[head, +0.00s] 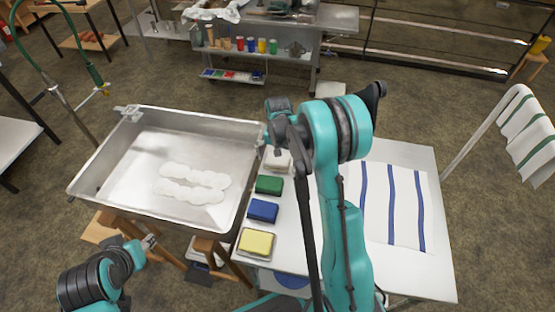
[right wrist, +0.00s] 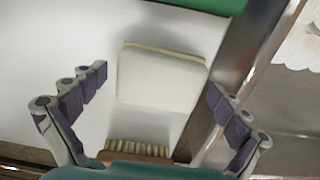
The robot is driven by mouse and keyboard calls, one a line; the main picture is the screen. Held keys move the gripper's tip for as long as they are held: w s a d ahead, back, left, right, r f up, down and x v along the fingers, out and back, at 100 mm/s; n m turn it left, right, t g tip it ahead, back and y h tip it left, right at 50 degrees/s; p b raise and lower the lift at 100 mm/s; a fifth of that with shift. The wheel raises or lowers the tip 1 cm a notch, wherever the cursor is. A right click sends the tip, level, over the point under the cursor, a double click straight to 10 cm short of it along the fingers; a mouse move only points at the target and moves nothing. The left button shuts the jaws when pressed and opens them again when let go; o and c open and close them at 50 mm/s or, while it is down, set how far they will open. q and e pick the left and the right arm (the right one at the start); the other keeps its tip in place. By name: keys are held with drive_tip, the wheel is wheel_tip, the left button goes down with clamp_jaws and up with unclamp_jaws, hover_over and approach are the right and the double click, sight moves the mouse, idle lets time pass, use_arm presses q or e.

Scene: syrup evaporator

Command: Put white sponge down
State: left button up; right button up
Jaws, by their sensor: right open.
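The white sponge (right wrist: 162,82) lies on the white table top in the right wrist view, with a thin yellowish layer along its upper edge. It also shows partly behind my right arm in the head view (head: 283,162). My right gripper (right wrist: 157,82) is open, with one finger on each side of the sponge and a gap to both. In the head view my right gripper (head: 272,146) is mostly hidden by its arm, at the sink's right edge. My left gripper (head: 149,241) is low in front of the sink, and its fingers are too small to read.
A green sponge (head: 269,185), a blue sponge (head: 263,211) and a yellow sponge (head: 256,243) line the side table. A brush (right wrist: 140,149) lies close below the white sponge. The metal sink (head: 120,165) stands left. A striped cloth (head: 405,205) covers the table's right.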

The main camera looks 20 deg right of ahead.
sight(277, 159)
drive_tip(key=shift+r, duration=0.1)
drive_tip(key=shift+r+p, duration=0.3)
drive_tip(key=shift+r, duration=0.1)
wheel_tip(277, 159, up, 11)
drive_tip(key=p, duration=0.3)
drive_tip(key=s+a+r+n+t, duration=0.4)
drive_tip(key=s+a+r, duration=0.2)
drive_tip(key=s+r, duration=0.5)
drive_tip(key=s+a+n+t, duration=0.3)
drive_tip(key=s+a, duration=0.1)
drive_tip(key=s, duration=0.7)
drive_tip(key=shift+f, duration=0.4)
drive_tip(key=shift+s, duration=0.1)
drive_tip(key=shift+f+b, duration=0.4)
drive_tip(key=shift+f, duration=0.15)
